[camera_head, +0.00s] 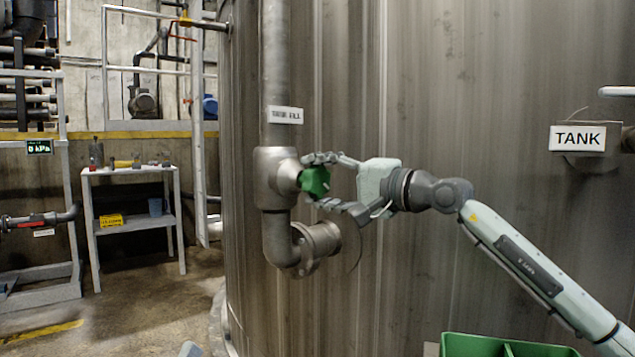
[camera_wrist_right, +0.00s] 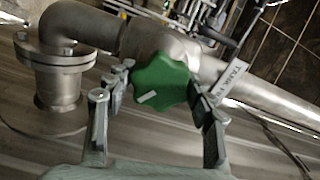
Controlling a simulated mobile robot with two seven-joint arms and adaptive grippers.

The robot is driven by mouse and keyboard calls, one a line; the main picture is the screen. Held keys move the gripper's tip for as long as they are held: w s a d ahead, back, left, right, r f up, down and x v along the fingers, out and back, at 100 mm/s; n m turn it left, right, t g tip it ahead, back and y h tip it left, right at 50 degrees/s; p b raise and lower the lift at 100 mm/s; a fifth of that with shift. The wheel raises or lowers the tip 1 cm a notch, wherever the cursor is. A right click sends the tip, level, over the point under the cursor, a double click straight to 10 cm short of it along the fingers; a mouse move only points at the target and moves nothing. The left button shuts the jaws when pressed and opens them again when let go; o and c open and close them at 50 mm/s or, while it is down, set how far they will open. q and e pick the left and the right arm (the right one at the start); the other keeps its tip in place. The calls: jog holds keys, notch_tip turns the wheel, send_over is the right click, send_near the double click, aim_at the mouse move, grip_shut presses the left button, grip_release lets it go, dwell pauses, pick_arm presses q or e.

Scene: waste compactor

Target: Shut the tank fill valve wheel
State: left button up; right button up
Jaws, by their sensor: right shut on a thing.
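The tank fill valve wheel is a green lobed knob (camera_head: 315,181) on the side of a grey valve body (camera_head: 273,178) in the vertical pipe. A "TANK FILL" label (camera_head: 285,115) hangs on the pipe above it. My right gripper (camera_head: 328,182) reaches in from the right, its fingers above and below the wheel and shut on it. In the right wrist view the wheel (camera_wrist_right: 161,80) sits between the fingertips, with a pale mark on its face. The far side of the wheel is hidden.
The large metal tank (camera_head: 450,90) stands close behind the pipe. A flanged elbow (camera_head: 317,245) sticks out below the valve. A green bin (camera_head: 480,346) is at the bottom right. A small table (camera_head: 130,172) with tools stands at the left.

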jog(key=o, duration=1.2)
jog(key=v, duration=1.2)
